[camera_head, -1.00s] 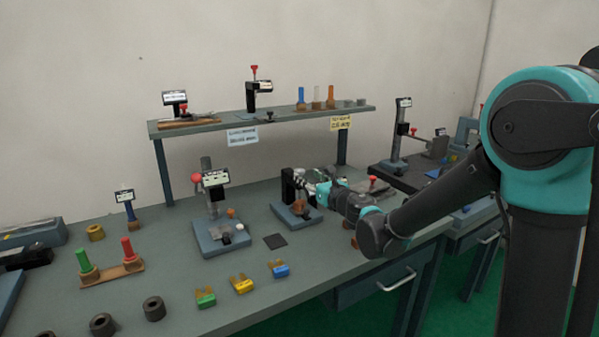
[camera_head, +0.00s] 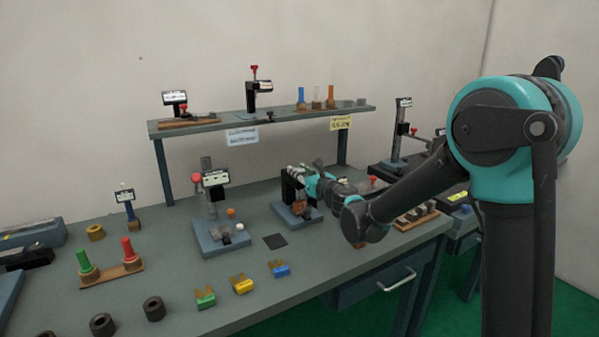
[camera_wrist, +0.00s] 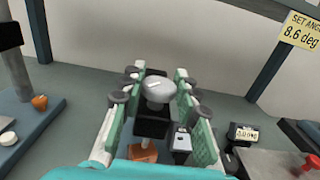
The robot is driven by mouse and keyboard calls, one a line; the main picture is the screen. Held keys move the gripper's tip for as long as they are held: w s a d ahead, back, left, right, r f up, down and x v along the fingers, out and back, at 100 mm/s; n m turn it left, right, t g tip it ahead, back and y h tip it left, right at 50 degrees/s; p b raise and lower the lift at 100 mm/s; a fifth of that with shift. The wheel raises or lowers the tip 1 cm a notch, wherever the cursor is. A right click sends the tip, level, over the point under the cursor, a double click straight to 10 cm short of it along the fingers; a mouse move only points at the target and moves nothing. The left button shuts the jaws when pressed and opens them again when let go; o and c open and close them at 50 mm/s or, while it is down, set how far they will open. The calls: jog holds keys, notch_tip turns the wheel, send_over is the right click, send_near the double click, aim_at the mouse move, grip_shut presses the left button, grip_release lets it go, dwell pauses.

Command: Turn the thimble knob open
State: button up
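A fixture with a black upright on a blue base (camera_head: 298,216) stands at the middle right of the bench. In the wrist view a smooth grey rounded knob (camera_wrist: 158,89), which looks like the thimble knob, sits on the fixture's black body (camera_wrist: 152,127). My gripper (camera_wrist: 160,78) is open, with its green-sided fingers on the left and right of the knob. Slight gaps seem to show, so I cannot tell whether either finger touches it. In the head view my gripper (camera_head: 302,180) is at the upright's top and hides the knob.
A yellow label (camera_wrist: 301,31) reads "SET ANGLE 8.6 deg". A small display (camera_wrist: 181,141) is beside the right finger. A second stand with a red knob (camera_head: 196,178) is to the left. A shelf (camera_head: 280,116) spans behind. A brown rack (camera_head: 416,217) lies to the right.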

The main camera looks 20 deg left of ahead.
jog(key=c, duration=0.5)
jog(key=shift+o, duration=0.2)
jog(key=shift+n+g+y, duration=0.3)
jog(key=shift+g, duration=0.1)
jog(key=n+g+y, duration=0.2)
jog(key=g, duration=0.1)
jog(key=shift+w+d+n+g, duration=0.1)
jog(key=shift+w+n+g, duration=0.05)
jog(key=shift+n+g, duration=0.2)
jog(key=n+g+y, duration=0.1)
jog(key=n+g, duration=0.1)
jog(key=g, duration=0.1)
jog(key=n+g, duration=0.2)
jog(key=g, duration=0.2)
jog(key=shift+n+y, duration=0.35)
jog(key=shift+y, duration=0.05)
jog(key=n+g+h, duration=0.1)
jog(key=n+g, duration=0.3)
jog(key=g, duration=0.2)
jog(key=shift+g, duration=0.35)
jog(key=shift+n+g+h, duration=1.1)
jog(key=shift+n+g, duration=0.25)
jog(key=shift+g, duration=0.3)
jog(key=shift+n+g+h, duration=1.1)
jog(key=shift+n+g, duration=0.25)
jog(key=shift+g, duration=0.3)
